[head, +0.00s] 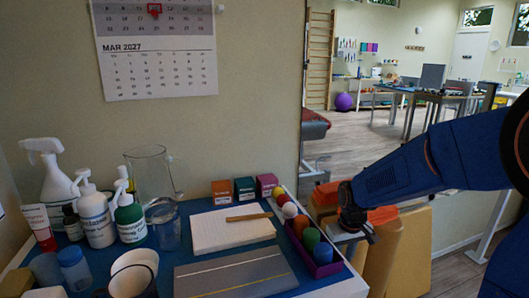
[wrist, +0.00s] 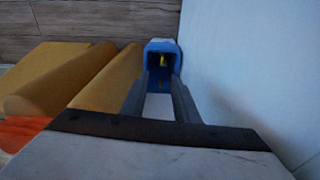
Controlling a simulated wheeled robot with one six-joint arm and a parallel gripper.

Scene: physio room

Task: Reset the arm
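My gripper (head: 352,232) hangs at the end of my blue arm, just off the right edge of the table, beside the purple tray. Its fingers point down.
Tan cushions (head: 409,250) and an orange item (head: 383,215) are close to my gripper. Open floor (head: 375,148) lies behind.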

